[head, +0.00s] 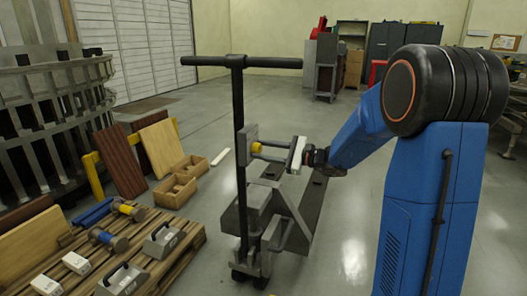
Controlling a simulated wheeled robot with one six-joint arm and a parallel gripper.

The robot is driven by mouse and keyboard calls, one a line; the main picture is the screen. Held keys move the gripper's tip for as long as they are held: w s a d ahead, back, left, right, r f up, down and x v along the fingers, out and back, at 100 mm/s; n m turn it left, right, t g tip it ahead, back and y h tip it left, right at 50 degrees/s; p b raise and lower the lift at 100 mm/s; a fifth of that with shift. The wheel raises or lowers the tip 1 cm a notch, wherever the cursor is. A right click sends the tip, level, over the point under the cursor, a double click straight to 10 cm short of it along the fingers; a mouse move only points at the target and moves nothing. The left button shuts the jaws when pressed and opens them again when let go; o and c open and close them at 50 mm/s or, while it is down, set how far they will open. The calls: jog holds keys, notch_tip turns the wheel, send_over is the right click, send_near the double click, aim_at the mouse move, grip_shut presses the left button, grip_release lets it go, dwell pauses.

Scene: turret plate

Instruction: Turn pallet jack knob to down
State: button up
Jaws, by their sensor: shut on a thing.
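The pallet jack (262,205) stands in the middle of the head view, with a tall black handle and a T-bar on top. The knob's face and any position marks on the plate are turned away or too small to read.
A wooden pallet (150,245) with hammers and grey weights lies at the lower left. Wooden boxes (181,182) and leaning boards (160,147) stand behind it. Metal racks fill the left edge. Cabinets stand far back. The floor right of the jack is clear.

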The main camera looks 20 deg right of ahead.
jog(key=m, duration=0.9)
jog(key=shift+m, duration=0.4)
jog(key=m, duration=0.4)
jog(key=shift+m, duration=0.3)
jog(key=m, duration=0.4)
jog(key=shift+m, duration=0.3)
jog(key=o, duration=1)
jog(key=shift+o, duration=0.2)
jog(key=shift+d, duration=0.1)
jog(key=v, duration=1.7)
jog(key=shift+s, duration=0.25)
